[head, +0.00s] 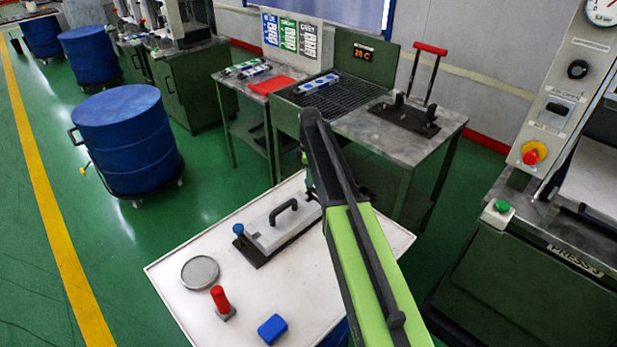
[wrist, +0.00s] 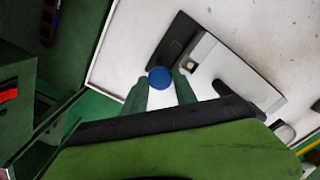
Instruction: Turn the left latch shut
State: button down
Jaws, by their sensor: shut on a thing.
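The mould (head: 268,232) lies on the white table, a pale block with a black handle (head: 284,212) on a dark base plate. A blue-topped latch (head: 238,229) stands upright at its left end in the head view. My arm hides the mould's far right end and my gripper there. In the wrist view the mould's pale block (wrist: 216,65) and dark base (wrist: 178,40) show beside my gripper (wrist: 160,88). Its fingers are shut on a blue latch knob (wrist: 160,77) at that end of the mould. The latch's lower part is hidden.
The white table (head: 180,310) also holds a round grey disc (head: 200,272), a red-handled stamp (head: 220,302) and a blue block (head: 272,329). Work benches (head: 385,125) stand behind, the press (head: 510,265) at right. Blue drums (head: 125,140) stand on the floor at left.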

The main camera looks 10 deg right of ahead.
jog(key=shift+s+a, duration=0.15)
jog(key=shift+m, duration=0.3)
jog(key=m, duration=0.3)
jog(key=shift+m, duration=0.3)
jog(key=m, duration=0.4)
jog(key=shift+m, duration=0.3)
jog(key=m, duration=0.9)
jog(key=shift+d, duration=0.2)
